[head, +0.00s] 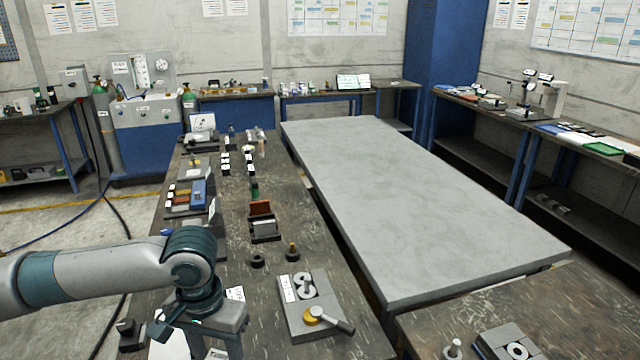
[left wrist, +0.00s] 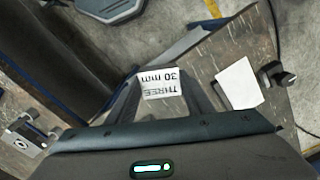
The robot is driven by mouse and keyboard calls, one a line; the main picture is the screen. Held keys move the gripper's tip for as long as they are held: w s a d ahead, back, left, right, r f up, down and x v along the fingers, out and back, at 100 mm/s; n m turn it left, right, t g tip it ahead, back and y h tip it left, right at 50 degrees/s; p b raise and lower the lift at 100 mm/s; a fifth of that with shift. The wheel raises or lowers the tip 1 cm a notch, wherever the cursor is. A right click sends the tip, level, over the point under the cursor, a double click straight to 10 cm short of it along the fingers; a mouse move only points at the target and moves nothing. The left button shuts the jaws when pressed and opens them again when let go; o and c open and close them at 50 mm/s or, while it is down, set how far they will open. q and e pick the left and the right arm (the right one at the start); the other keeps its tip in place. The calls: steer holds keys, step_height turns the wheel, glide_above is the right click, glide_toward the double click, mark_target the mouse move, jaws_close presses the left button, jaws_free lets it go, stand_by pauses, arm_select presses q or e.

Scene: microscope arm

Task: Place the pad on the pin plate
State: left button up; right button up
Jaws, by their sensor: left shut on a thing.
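My left gripper (head: 215,345) is low at the front of the long dark bench, its fingertips near the bottom edge of the head view. In the left wrist view the left gripper (left wrist: 163,88) is shut on a small block with a white label reading "THREE 30 mm" (left wrist: 160,82); I take it to be the pad, though its body is mostly hidden. A grey plate (head: 303,326) with ring shapes and a yellow disc lies right of the gripper. Another grey plate (head: 490,345) with a white ring is at bottom right. I cannot tell which is the pin plate. My right gripper is out of view.
Small dark round parts (head: 257,261) and a brown-and-grey block stand (head: 263,235) sit farther back on the bench. A wide bare grey table (head: 400,200) stands to the right. A white sheet (left wrist: 238,83) lies beside the gripper in the left wrist view.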

arm_select(q)
steer(key=shift+s+a+r+n, duration=0.2)
steer(key=shift+s+a+n, duration=0.25)
steer(key=shift+s, duration=0.15)
steer(key=shift+s+a+r+n, duration=0.3)
steer(key=shift+s+n, duration=0.1)
steer(key=shift+s, duration=0.15)
steer(key=shift+s+a+r+n, duration=0.15)
steer(key=shift+s+a+n, duration=0.3)
steer(key=shift+s, duration=0.15)
steer(key=shift+d, duration=0.15)
